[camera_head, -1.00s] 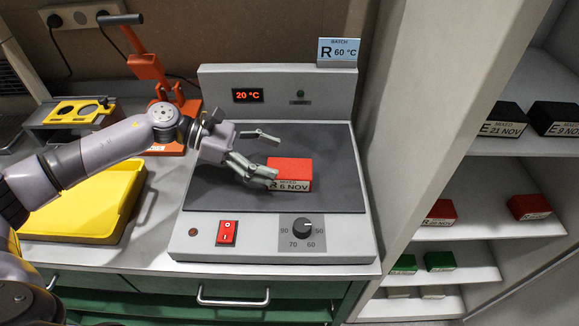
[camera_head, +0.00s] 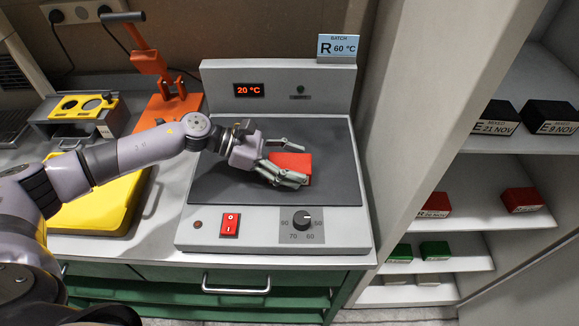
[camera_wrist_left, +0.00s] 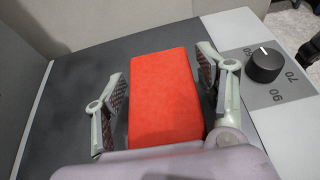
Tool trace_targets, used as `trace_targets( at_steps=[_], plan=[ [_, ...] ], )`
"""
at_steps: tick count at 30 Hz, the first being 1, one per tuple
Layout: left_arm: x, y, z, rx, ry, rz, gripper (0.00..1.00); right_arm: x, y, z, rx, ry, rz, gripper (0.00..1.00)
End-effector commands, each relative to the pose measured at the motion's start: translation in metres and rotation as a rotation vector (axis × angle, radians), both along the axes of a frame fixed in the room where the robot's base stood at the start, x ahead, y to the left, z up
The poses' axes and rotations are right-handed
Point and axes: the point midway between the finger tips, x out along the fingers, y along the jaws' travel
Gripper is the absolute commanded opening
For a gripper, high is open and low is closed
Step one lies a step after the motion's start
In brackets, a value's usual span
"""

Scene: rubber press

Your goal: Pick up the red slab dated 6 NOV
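The red slab (camera_head: 291,162) lies on the dark plate (camera_head: 330,190) of the heating press. Its front label is hidden behind my gripper in the head view now; one second ago it read R, 6 NOV. My left gripper (camera_head: 292,160) is open, with one finger on each side of the slab. In the left wrist view the slab (camera_wrist_left: 163,98) lies between the open fingers (camera_wrist_left: 160,88). A gap shows beside the left finger, and the right finger is close to the slab; whether it touches is unclear. My right gripper is not in view.
The press has a red switch (camera_head: 230,225) and a dial (camera_head: 301,218) in front; its display (camera_head: 249,90) reads 20 °C. A yellow tray (camera_head: 100,205) and an orange hand press (camera_head: 165,85) stand left. Shelves with red slabs (camera_head: 522,199) stand right.

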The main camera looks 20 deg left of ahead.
Motion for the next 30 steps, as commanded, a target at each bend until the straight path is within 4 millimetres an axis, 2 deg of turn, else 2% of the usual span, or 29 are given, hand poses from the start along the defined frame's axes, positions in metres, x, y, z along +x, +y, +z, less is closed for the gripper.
trace_targets(
  at_steps=[2, 22, 30],
  plan=[
    [0.0000, 0.0001, 0.0002, 0.000, 0.000, 0.000, 0.57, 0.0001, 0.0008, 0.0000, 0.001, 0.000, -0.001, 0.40],
    [0.0000, 0.0003, 0.0003, 0.000, 0.000, 0.000, 0.12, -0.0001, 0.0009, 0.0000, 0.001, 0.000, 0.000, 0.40],
    [0.0006, 0.0002, 0.0023, -0.002, -0.002, 0.001, 0.11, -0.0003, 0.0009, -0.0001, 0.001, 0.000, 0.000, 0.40]
  ],
)
